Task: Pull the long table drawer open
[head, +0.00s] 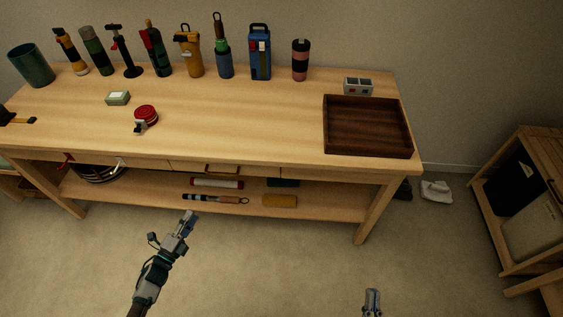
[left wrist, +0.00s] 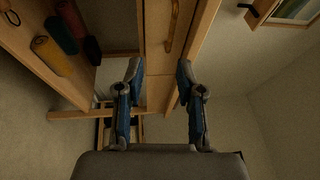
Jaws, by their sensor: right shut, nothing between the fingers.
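The wooden table has a row of drawer fronts under its top. The middle drawer front (head: 256,172) carries a brass-coloured handle (head: 222,169) and sits flush with the table edge. In the left wrist view, a drawer front (left wrist: 159,58) and a handle (left wrist: 173,27) show beyond the fingers. My left gripper (head: 189,217) is in front of the table, below and left of the handle and apart from it. Its fingers (left wrist: 159,72) are spread with nothing between them. My right gripper (head: 372,293) is shut and empty at the bottom of the head view, far from the drawer.
The lower shelf (head: 330,209) holds rolls and tools. A wooden cabinet (head: 530,262) stands right. The front floor is clear.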

